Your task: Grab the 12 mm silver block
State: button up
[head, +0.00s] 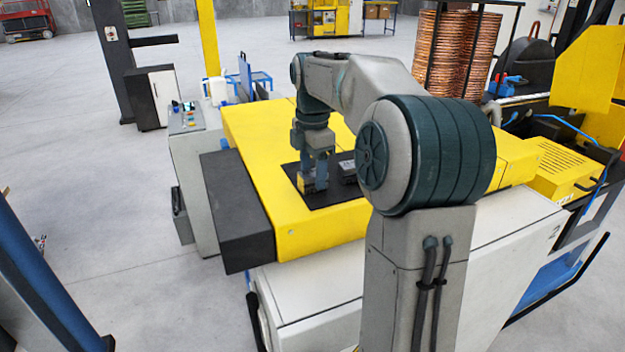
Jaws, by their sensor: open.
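My gripper (315,180) points straight down over a black mat (335,195) on top of the yellow machine. It is open, with its fingers low near the mat. A small block with yellow and dark grey faces (305,184) stands at the fingers, on their left side. I cannot tell whether the fingers touch it or stand around it. A dark grey block with a lighter top (347,168) lies on the mat to the right of the gripper, partly hidden by my arm. No marking of 12 mm can be read, and I cannot tell which block is the silver one.
The yellow machine (255,150) has a black end box (235,210) at its left. A grey control cabinet (195,160) stands beside it. Copper tube coils (460,55) stand behind at the right. My arm hides the right part of the mat.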

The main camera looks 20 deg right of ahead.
grip_shut()
jog(key=shift+r, duration=0.1)
